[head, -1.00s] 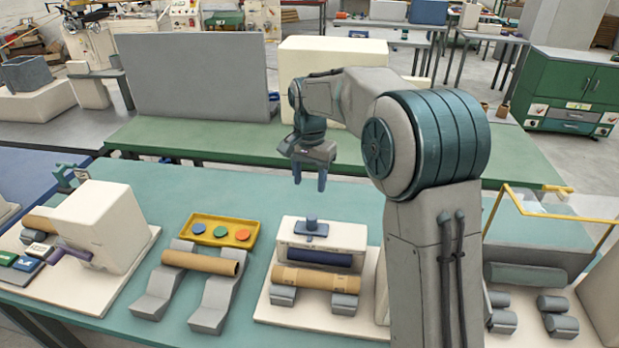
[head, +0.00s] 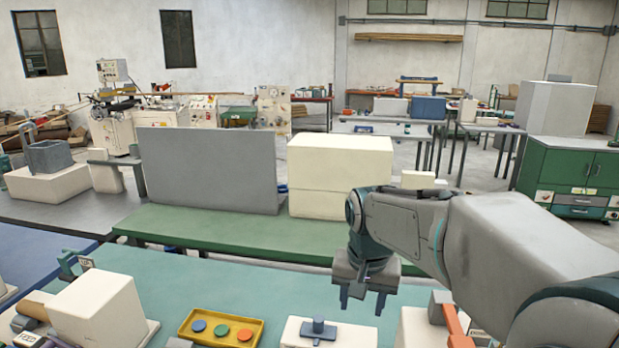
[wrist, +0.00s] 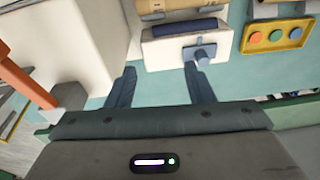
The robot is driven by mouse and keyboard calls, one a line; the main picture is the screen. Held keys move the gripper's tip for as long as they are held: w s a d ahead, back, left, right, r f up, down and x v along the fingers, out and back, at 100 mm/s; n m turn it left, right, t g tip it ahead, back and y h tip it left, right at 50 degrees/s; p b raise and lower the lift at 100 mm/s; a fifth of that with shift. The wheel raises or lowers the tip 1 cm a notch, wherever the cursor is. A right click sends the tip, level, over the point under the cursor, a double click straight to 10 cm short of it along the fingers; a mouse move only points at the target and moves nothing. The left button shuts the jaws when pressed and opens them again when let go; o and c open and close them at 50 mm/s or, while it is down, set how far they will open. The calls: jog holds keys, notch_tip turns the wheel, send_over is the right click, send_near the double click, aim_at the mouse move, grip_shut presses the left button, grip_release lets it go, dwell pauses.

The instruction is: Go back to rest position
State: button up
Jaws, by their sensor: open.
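My gripper (head: 362,299) hangs from my arm above the teal table (head: 270,290) in the head view, fingers pointing down. The fingers are apart with nothing between them. In the wrist view, the open fingers of my gripper (wrist: 157,84) show beside a white block-shaped machine (wrist: 160,54) with a dark blue roller (wrist: 185,28) and a blue knob (wrist: 202,57). The fingertips appear apart from the machine. The same machine (head: 350,334) is cut off at the bottom of the head view.
A yellow tray (head: 259,325) holds blue, green and orange buttons on the teal table. A large white block (head: 90,305) stands at left. Behind are a green table (head: 200,226), a grey panel (head: 205,170) and white boxes (head: 340,175). An orange bar (head: 455,328) is near my arm.

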jog(key=s+d+f+n+t, duration=0.1)
jog(key=s+d+f, duration=0.1)
jog(key=s, duration=0.6)
jog(key=s+d+f+n, duration=0.1)
jog(key=s+d+n, duration=0.1)
jog(key=s, duration=0.6)
jog(key=shift+d+f+t, duration=0.4)
jog(key=shift+d, duration=0.25)
